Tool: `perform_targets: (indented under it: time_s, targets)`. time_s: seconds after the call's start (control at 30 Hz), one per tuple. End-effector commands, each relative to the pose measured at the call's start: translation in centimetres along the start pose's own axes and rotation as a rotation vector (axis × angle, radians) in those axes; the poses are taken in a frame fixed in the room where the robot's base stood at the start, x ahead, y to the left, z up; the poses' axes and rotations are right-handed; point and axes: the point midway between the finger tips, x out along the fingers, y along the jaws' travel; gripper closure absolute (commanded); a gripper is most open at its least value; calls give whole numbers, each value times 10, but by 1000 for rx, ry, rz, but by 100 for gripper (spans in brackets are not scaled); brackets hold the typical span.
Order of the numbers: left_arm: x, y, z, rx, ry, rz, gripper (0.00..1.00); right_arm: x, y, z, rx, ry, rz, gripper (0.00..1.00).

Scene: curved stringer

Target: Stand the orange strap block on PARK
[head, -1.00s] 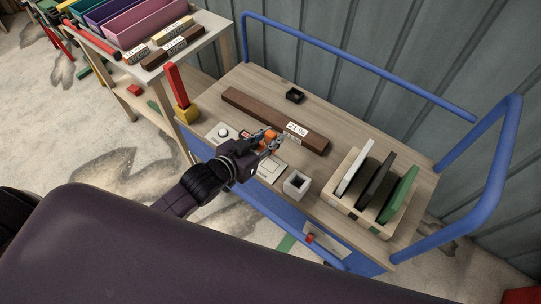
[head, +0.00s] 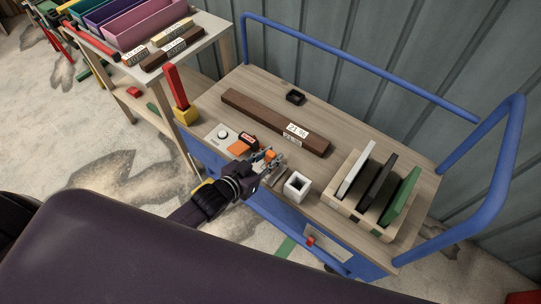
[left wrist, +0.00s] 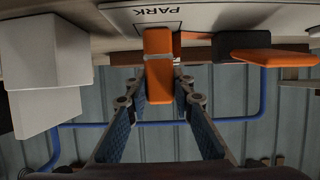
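The orange strap block (head: 270,155) is between the fingertips of my left gripper (head: 268,158), low over the cart top. In the left wrist view the block (left wrist: 158,75) fills the gap between the two blue-padded fingers (left wrist: 160,100), which look closed on its sides. The pale plate lettered PARK (left wrist: 125,18) is at the top of that view. The block's end overlaps the outlined box beside the lettering; I cannot tell whether it touches the plate. In the head view my gripper hides much of this plate. My right gripper is not in view.
A white hollow cube (head: 297,185) stands close right of the gripper. An orange pad (head: 239,148) and a black-and-red item (head: 248,138) lie to its left. A brown beam (head: 270,120) lies behind. A wooden rack (head: 345,197) holds upright panels on the right.

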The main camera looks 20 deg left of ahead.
Motion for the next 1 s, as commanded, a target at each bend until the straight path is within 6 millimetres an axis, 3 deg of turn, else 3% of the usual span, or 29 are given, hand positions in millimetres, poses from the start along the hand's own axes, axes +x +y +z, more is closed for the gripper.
perform_targets:
  time_s: [0.17,0.53,1.0]
  targets:
    - [0,0,0,-1,-1,0,61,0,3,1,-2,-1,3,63]
    - [-5,0,-1,-1,-1,0,61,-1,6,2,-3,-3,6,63]
    - [-91,0,-1,-1,-3,0,61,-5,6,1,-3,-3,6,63]
